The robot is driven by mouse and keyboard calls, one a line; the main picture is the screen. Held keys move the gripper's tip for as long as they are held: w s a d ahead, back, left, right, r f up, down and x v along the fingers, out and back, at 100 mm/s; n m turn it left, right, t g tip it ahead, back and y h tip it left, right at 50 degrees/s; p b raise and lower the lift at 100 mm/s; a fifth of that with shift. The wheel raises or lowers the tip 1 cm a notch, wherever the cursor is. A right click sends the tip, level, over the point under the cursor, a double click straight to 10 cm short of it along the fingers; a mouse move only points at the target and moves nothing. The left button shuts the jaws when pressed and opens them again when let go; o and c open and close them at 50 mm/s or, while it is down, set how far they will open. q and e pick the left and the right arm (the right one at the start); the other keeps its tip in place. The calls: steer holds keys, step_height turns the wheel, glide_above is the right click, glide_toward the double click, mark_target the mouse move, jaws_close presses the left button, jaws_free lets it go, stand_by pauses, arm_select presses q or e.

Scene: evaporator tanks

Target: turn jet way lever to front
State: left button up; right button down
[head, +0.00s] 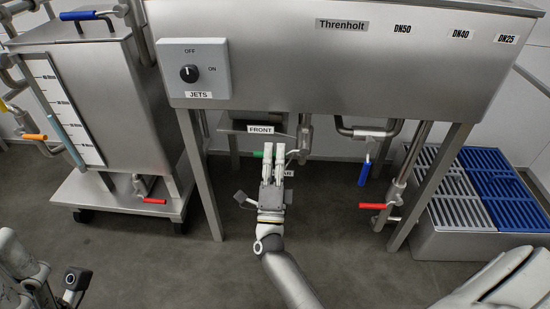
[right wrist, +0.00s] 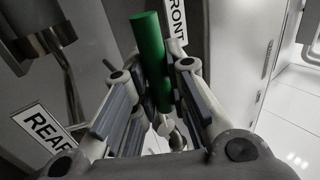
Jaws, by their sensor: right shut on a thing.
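The jet way lever has a green handle, seen in the right wrist view (right wrist: 150,55) standing between the fingers of my right gripper (right wrist: 155,95). In the head view only a small green end (head: 258,154) shows, left of the fingertips. My right gripper (head: 273,150) reaches under the steel tank and is shut on the green handle. A FRONT label (head: 261,129) is just above the fingertips; a REAR label (right wrist: 44,130) shows in the right wrist view and is mostly hidden behind the gripper in the head view. My left gripper is not in view.
The Threnholt tank (head: 290,60) hangs above, with a JETS knob (head: 189,73). A blue valve handle (head: 364,173) and red handle (head: 372,206) are to the right. A wheeled tank (head: 135,100) stands left, a grated box (head: 465,240) right. The floor between is clear.

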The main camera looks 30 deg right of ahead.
steer(key=shift+r+m, duration=0.1)
steer(key=shift+m, duration=0.2)
steer(key=c, duration=1.4)
jaws_free()
steer(key=v, duration=1.2)
